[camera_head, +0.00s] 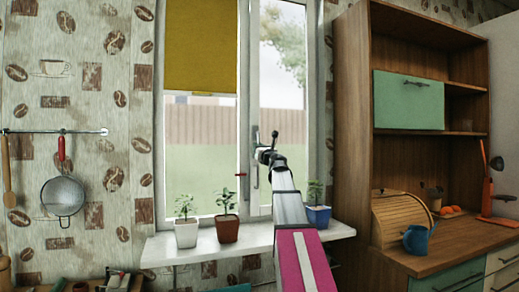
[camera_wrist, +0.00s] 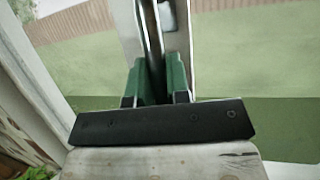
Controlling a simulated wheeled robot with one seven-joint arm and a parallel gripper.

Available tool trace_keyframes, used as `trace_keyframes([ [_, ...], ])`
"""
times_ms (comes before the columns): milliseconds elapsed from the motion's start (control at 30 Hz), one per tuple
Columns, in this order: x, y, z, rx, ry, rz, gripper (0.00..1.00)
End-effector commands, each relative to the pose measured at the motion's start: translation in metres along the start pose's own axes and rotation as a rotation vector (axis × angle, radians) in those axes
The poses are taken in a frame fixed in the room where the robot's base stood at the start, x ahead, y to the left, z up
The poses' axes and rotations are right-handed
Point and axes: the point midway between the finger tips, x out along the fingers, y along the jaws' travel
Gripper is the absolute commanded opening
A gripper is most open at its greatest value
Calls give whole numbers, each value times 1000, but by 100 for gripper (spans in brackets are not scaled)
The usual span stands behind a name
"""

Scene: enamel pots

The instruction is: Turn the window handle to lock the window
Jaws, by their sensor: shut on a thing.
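The window (camera_head: 200,130) has two white-framed sashes, and both look closed in the head view. My gripper (camera_head: 262,156) is at the middle frame of the window, at about mid-height. In the wrist view, the green finger pads of my gripper (camera_wrist: 160,82) are shut on the slim grey window handle (camera_wrist: 152,38), one pad on each side. The handle runs upward in that view, away from the gripper. In the head view my gripper and arm hide most of the handle, so its exact angle is hard to tell there.
On the white sill (camera_head: 165,247) stand a white pot (camera_head: 186,234), a brown pot (camera_head: 227,230) and a blue pot (camera_head: 318,216) with plants. A yellow blind (camera_head: 200,45) covers the upper left pane. A wooden cabinet (camera_head: 350,110) stands close on the right.

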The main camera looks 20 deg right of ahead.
Motion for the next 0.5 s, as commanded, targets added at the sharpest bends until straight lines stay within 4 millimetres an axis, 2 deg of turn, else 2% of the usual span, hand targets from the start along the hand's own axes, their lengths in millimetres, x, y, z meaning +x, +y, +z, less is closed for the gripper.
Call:
trace_keyframes([
  [467, 0, 1, 0, 17, -3, -4, 0],
  [500, 0, 1, 0, 17, -3, -4, 30],
])
